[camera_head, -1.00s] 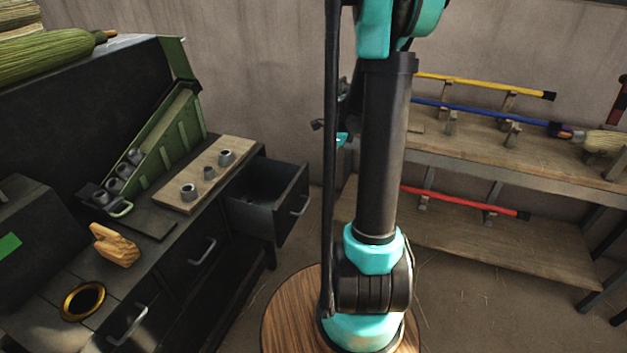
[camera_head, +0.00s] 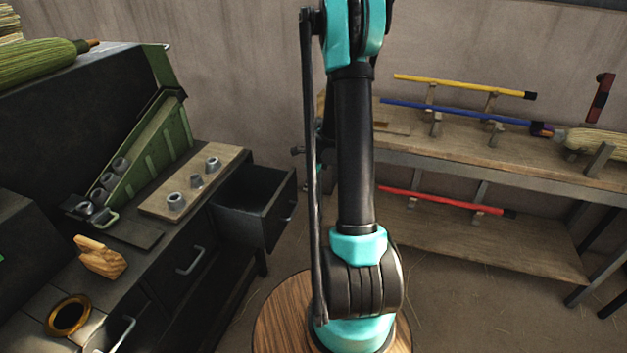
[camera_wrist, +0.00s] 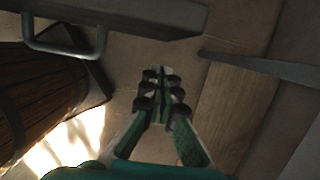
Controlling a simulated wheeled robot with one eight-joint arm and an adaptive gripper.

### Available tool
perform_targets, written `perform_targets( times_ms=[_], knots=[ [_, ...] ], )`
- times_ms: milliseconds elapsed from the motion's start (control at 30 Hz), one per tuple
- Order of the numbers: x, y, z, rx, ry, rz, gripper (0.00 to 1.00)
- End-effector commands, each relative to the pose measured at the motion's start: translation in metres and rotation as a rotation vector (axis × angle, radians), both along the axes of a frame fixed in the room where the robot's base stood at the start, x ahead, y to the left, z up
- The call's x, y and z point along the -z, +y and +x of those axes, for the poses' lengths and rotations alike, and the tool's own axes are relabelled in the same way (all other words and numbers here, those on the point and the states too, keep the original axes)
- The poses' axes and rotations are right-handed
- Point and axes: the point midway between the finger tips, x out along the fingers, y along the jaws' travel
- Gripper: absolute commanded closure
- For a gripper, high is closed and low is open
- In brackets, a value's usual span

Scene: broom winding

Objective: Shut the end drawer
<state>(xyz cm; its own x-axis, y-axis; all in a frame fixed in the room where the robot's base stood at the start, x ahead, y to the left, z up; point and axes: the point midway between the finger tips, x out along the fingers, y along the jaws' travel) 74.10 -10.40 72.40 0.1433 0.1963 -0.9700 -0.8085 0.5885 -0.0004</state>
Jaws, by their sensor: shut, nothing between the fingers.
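The end drawer (camera_head: 282,207) is dark grey, at the far end of the workbench, and stands pulled out. Its inside shows from above and looks dark. A bar handle is on its front. In the wrist view a dark drawer front (camera_wrist: 140,17) with a bar handle crosses the top left. My gripper (camera_wrist: 160,75) shows in the wrist view with its dark-padded green fingers together and nothing between them. It appears apart from the drawer front. In the head view my arm hides most of the gripper.
The workbench holds a wooden block with metal sockets (camera_head: 195,185), a green sloped rack (camera_head: 150,150) and a wooden piece (camera_head: 100,258). Two closed drawers sit nearer. A shelf (camera_head: 490,150) with coloured handles stands right. Floor shows between bench and shelf.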

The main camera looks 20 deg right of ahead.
Motion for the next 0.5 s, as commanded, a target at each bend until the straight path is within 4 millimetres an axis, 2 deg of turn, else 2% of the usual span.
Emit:
perform_targets(
  times_ms=[33,200,500],
  knots=[
    [0.000,0.007,0.004,-0.004,0.000,0.000,1.00],
    [-0.001,0.019,0.013,-0.002,0.001,-0.001,1.00],
    [-0.001,0.023,0.015,0.000,0.001,0.000,1.00]
  ],
)
